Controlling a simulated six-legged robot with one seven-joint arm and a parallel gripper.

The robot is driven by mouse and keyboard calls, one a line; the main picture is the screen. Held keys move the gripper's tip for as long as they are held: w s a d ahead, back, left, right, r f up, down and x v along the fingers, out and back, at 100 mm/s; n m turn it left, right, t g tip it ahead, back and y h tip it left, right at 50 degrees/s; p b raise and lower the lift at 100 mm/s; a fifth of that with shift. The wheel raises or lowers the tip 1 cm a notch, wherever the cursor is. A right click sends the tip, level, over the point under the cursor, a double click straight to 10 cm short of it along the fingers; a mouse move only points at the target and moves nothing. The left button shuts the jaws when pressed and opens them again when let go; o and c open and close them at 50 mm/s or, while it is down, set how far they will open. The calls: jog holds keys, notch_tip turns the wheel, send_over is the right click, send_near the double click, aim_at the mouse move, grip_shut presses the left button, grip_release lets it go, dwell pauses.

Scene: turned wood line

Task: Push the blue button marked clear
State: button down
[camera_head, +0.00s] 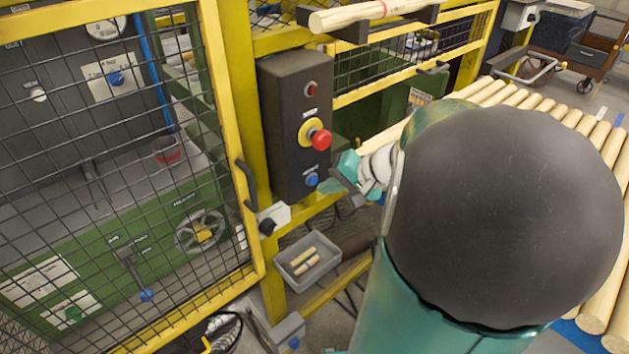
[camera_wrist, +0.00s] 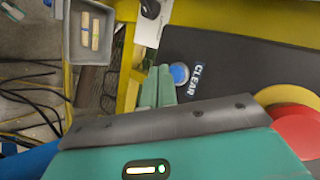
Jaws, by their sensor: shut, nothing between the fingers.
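The blue button (camera_head: 312,179) sits low on the front of a dark control box (camera_head: 283,130), below a red mushroom button (camera_head: 320,139) on a yellow ring. In the wrist view the blue button (camera_wrist: 180,74) is beside a label reading CLEAR (camera_wrist: 198,77). My gripper (camera_head: 326,186) is shut and empty, its tips close to the right of the blue button in the head view. In the wrist view my fingertips (camera_wrist: 158,72) show just left of the button. I cannot tell whether they touch it.
The red mushroom button (camera_wrist: 298,130) is close to my gripper in the wrist view. A yellow mesh guard door (camera_head: 225,130) with a black handle stands left of the box. A grey bin (camera_head: 290,255) with short wooden pieces is below. Turned wood poles (camera_head: 520,98) lie behind my arm.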

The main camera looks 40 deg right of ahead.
jog(key=s, duration=0.5)
dwell(0.6)
dwell(0.6)
jog(key=s+a+r+n+g+h, duration=0.1)
jog(key=a+n, duration=0.4)
jog(key=a, duration=0.6)
jog(key=s+a+r+n+g+h, duration=0.1)
jog(key=a+r+n, duration=0.4)
jog(key=a, duration=0.7)
jog(key=shift+s+a+r+n+g+h, duration=0.25)
jog(key=shift+g+h, duration=0.35)
jog(key=shift+h, duration=0.5)
jog(key=shift+f, duration=0.1)
